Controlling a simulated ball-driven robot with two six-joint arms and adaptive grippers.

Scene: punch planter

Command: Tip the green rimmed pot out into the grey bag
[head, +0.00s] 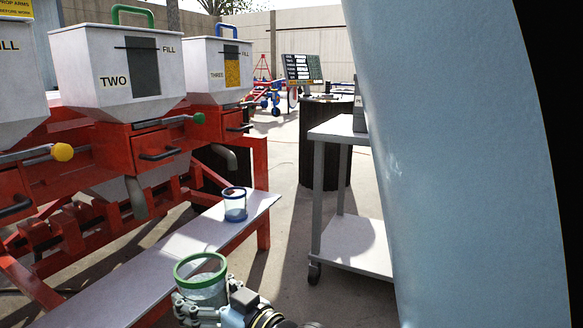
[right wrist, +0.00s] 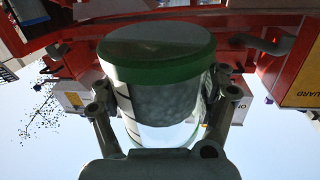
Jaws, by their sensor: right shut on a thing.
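The green rimmed pot (head: 203,282) is a clear cup, upright with its open top facing up, low in the middle of the head view. My right gripper (head: 213,304) is shut on it, with the fingers around its sides. In the right wrist view the pot (right wrist: 160,105) fills the middle between the two fingers (right wrist: 162,112), with a green band at the picture's top. Pale grey grainy contents show through its wall. I cannot make out a grey bag in either view. My left gripper is out of view.
A blue rimmed pot (head: 235,207) stands on the pale plank (head: 160,254) along the red machine. White hoppers (head: 219,72) and grey spouts are above the plank. A grey trolley (head: 352,246) stands right of centre. A large pale blue surface hides the right side.

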